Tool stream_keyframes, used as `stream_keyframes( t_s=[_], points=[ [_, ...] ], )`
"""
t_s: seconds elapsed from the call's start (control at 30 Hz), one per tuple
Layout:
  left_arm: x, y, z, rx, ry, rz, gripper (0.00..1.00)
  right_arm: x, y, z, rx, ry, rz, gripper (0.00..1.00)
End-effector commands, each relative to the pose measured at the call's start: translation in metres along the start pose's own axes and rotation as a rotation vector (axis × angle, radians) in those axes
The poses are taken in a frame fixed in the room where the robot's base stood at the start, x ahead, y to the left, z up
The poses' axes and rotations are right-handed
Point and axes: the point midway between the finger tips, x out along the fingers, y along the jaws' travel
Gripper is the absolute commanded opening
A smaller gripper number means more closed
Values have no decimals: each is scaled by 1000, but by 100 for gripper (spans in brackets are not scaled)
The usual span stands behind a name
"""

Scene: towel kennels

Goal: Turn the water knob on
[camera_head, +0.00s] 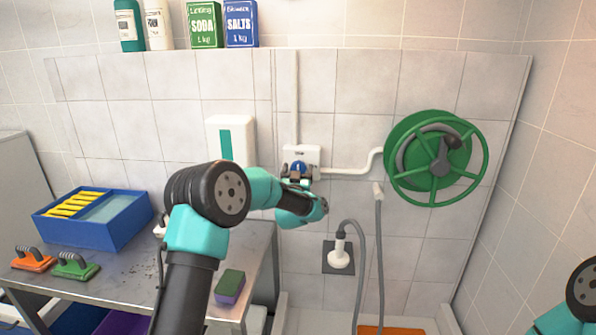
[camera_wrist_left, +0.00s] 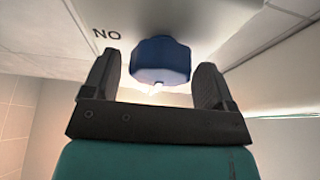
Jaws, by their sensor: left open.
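The blue water knob (camera_head: 298,168) sits on a white wall box (camera_head: 314,155) with white pipes running from it. In the left wrist view the knob (camera_wrist_left: 160,62) stands between the two dark fingers of my left gripper (camera_wrist_left: 159,75), with a visible gap on each side. My left gripper (camera_head: 299,174) is open and reaches up to the box in the head view, partly hiding the knob. The lettering "NO" shows on the plate beside the knob in the wrist view. My right gripper is out of view; only a bit of that arm shows.
A green hose reel (camera_head: 435,157) is mounted to the right of the box. A white dispenser (camera_head: 231,138) hangs to its left. A grey hose (camera_head: 379,240) and a shower head (camera_head: 340,257) are below. A table with a blue tray (camera_head: 122,232), brushes and a sponge (camera_head: 230,284) stands left.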

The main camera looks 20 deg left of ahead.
Motion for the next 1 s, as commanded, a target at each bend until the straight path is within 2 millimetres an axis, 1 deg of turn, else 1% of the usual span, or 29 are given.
stream_keyframes(
  t_s=[0.33, 0.8, 1.0],
  points=[
    [2, 0, 0, 0, -1, 1, 78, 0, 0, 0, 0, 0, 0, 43],
    [2, 0, 0, 0, -1, 0, 34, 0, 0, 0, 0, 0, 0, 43],
    [2, 0, 0, 8, -1, 4, 34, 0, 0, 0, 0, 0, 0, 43]
  ],
)
